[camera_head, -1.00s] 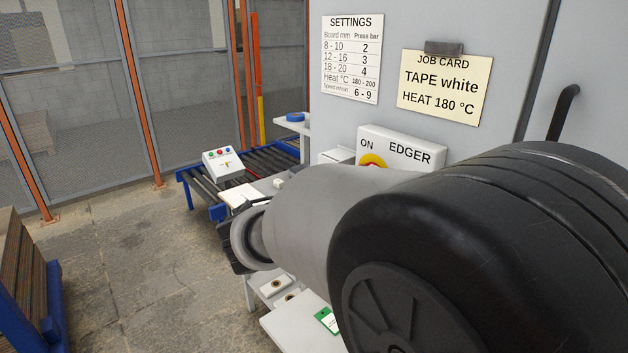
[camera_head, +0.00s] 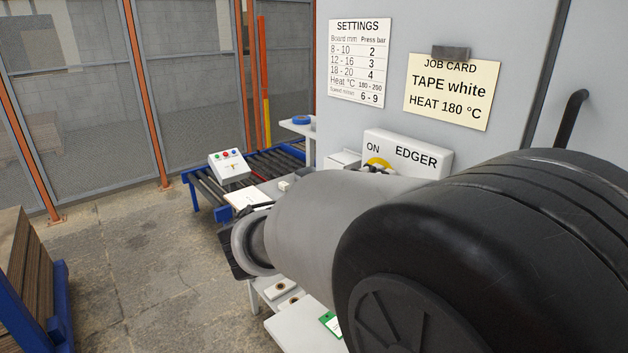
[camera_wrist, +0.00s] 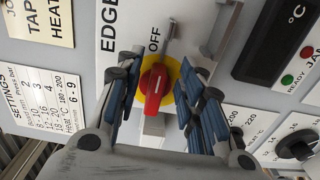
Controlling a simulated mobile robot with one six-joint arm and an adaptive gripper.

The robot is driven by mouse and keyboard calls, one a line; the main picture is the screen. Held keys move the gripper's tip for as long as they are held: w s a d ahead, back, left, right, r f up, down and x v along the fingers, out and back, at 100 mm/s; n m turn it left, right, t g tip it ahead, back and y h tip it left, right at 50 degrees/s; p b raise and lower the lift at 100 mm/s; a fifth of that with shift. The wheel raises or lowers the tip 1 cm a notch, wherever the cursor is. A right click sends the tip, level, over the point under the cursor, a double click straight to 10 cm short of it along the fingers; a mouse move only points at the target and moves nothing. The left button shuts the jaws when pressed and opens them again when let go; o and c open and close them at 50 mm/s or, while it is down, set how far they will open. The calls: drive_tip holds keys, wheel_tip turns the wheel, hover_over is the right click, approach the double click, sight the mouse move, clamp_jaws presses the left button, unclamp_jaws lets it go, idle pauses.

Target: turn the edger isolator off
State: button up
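The edger isolator is a red rotary handle (camera_wrist: 154,90) on a yellow round plate (camera_wrist: 177,76), in the middle of the wrist view. The handle's long side runs roughly toward the word OFF. My gripper (camera_wrist: 160,72) is open, with a blue-padded finger on each side of the handle; I cannot tell whether either pad touches it. In the head view the white isolator box (camera_head: 428,157) reads ON and EDGER. Only part of the yellow plate (camera_head: 378,163) shows there; my arm covers the rest, and my gripper's fingers are mostly hidden.
A settings sheet (camera_head: 360,62) and a job card (camera_head: 448,92) are on the grey cabinet. A dark display (camera_wrist: 278,40) and a black knob (camera_wrist: 297,145) sit near the isolator. A roller conveyor (camera_head: 205,185) and a board stack (camera_head: 25,255) stand left, with bare floor between.

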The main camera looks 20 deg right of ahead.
drive_tip(key=v, duration=1.1)
drive_tip(key=shift+a, duration=0.2)
drive_tip(key=shift+r, duration=0.1)
drive_tip(key=s+d+f+m+g+y, duration=0.2)
drive_tip(key=s+d+f+g+y, duration=0.4)
drive_tip(key=s+f, duration=0.55)
drive_tip(key=s+a+f+m+t+y, duration=0.1)
drive_tip(key=s+a+f+t+y, duration=0.3)
drive_tip(key=s+a+y, duration=0.3)
drive_tip(key=a+y, duration=0.3)
drive_tip(key=y, duration=0.1)
drive_tip(key=shift+s+m, duration=0.4)
drive_tip(key=shift+f, duration=0.15)
